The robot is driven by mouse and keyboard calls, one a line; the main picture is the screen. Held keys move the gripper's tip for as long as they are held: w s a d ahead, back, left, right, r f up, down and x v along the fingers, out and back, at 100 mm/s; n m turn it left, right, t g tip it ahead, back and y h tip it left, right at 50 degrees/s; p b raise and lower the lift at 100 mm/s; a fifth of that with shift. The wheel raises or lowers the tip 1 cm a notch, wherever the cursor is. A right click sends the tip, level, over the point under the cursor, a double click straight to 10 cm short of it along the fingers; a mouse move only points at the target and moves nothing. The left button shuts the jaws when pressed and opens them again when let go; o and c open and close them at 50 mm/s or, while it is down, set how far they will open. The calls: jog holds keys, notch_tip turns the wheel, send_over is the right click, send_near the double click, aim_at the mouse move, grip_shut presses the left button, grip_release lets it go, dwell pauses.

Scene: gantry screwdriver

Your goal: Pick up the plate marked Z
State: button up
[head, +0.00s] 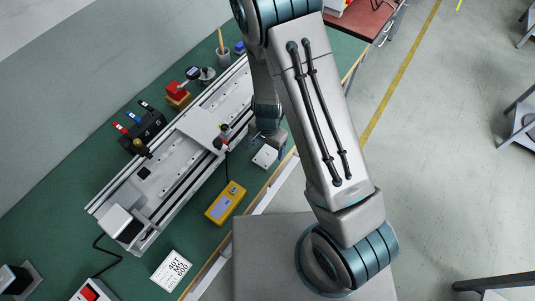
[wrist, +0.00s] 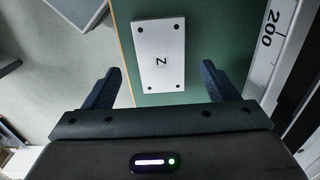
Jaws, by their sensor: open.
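The plate marked Z (wrist: 160,38) is a white rectangular block with a dark Z on a pale square and a dark hole near each corner. It lies on the green table top near its edge. In the head view the plate (head: 265,156) shows just below my gripper (head: 272,138), which is partly hidden by my arm. In the wrist view my gripper (wrist: 164,85) is open, its two dark fingers apart on either side of the near end of the plate. Nothing is between the fingers. I cannot tell the height of the fingers above the table.
A long gantry rail (head: 190,150) runs diagonally beside the plate. A dark holder with coloured tools (head: 142,128) stands behind the rail. Bare green table (head: 205,235) shows near the card.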

aim_at(268, 154)
jog(key=shift+w+f, duration=0.1)
jog(key=shift+f, duration=1.65)
jog(key=c, duration=1.2)
jog(key=shift+c, duration=0.2)
jog(key=shift+r, duration=0.15)
